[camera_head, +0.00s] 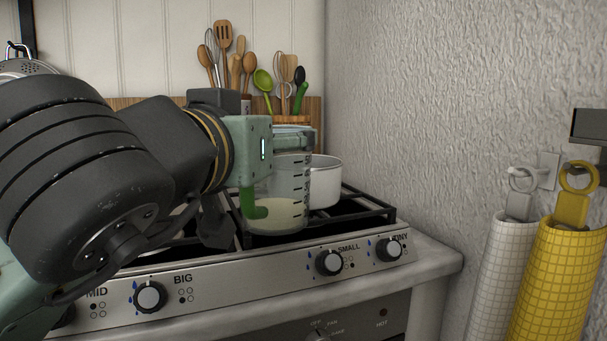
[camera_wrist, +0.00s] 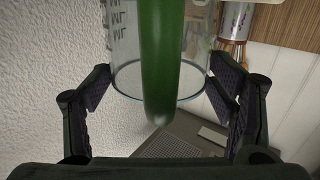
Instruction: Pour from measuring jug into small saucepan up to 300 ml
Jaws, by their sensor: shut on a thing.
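The clear measuring jug (camera_head: 291,180) with a green handle (camera_head: 253,207) is in the middle of the head view. It looks about upright, over the front of the hob, with pale liquid (camera_head: 279,214) in its lower part. My gripper (camera_wrist: 160,92) is shut on the jug, its pads on either side of the clear body and the handle (camera_wrist: 160,70) between them in the wrist view. The small white saucepan (camera_head: 325,183) stands on the hob just behind and right of the jug, partly hidden by it. I cannot see inside the saucepan.
Black grates (camera_head: 369,209) surround the saucepan. Wooden and green utensils (camera_head: 263,80) stand behind the jug. A textured wall (camera_head: 450,110) rises on the right, with white (camera_head: 500,270) and yellow (camera_head: 565,275) cloths hanging. Knobs (camera_head: 329,262) line the stove's front.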

